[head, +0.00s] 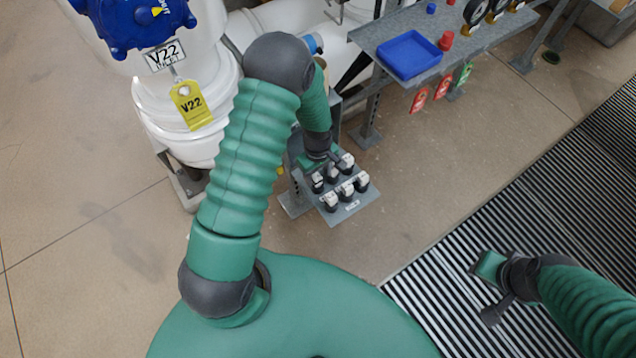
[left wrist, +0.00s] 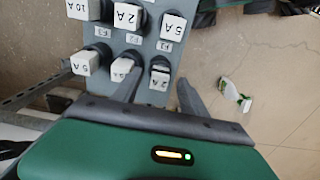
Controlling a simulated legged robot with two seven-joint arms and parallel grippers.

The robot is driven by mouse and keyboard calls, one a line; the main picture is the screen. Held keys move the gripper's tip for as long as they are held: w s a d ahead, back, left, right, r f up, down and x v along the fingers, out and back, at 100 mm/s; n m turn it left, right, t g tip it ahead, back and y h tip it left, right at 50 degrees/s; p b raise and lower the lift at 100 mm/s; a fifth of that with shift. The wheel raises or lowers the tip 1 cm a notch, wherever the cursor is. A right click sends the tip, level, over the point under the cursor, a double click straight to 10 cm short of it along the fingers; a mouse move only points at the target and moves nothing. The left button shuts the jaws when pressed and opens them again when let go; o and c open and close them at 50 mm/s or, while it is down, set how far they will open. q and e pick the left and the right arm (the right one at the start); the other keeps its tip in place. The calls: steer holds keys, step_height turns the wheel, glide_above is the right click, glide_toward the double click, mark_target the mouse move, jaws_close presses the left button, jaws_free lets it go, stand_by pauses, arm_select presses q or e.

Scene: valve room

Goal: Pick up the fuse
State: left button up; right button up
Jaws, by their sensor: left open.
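Several white fuses with black bases stand in two rows on a grey fuse panel (head: 343,212). In the left wrist view, the far row has fuses marked 10 A (left wrist: 82,9), 2 A (left wrist: 127,16) and 5 A (left wrist: 172,27). The near row has a 5 A fuse (left wrist: 86,62), a partly hidden fuse (left wrist: 121,69) and a 2 A fuse (left wrist: 159,80). My left gripper (head: 330,160) is open at the panel, its fingers on either side of the near-row 2 A fuse; contact is unclear. My right gripper (head: 492,290) hangs apart over the grating.
A grey shelf (head: 395,30) with a blue tray (head: 408,55) stands behind the panel. A white pipe with blue valve V22 (head: 130,20) is at the left. A spray bottle (left wrist: 235,95) lies on the floor. Open floor (head: 440,165) lies right of the panel.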

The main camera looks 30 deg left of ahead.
mark_target(317, 177)
arm_select(q)
steer(key=f, duration=0.3)
steer(key=shift+w+a, duration=0.1)
steer(key=shift+a, duration=0.2)
steer(key=shift+d+r, duration=0.1)
steer(key=shift+d, duration=0.05)
steer(key=shift+c, duration=1.9)
jaws_close()
steer(key=shift+r, duration=0.1)
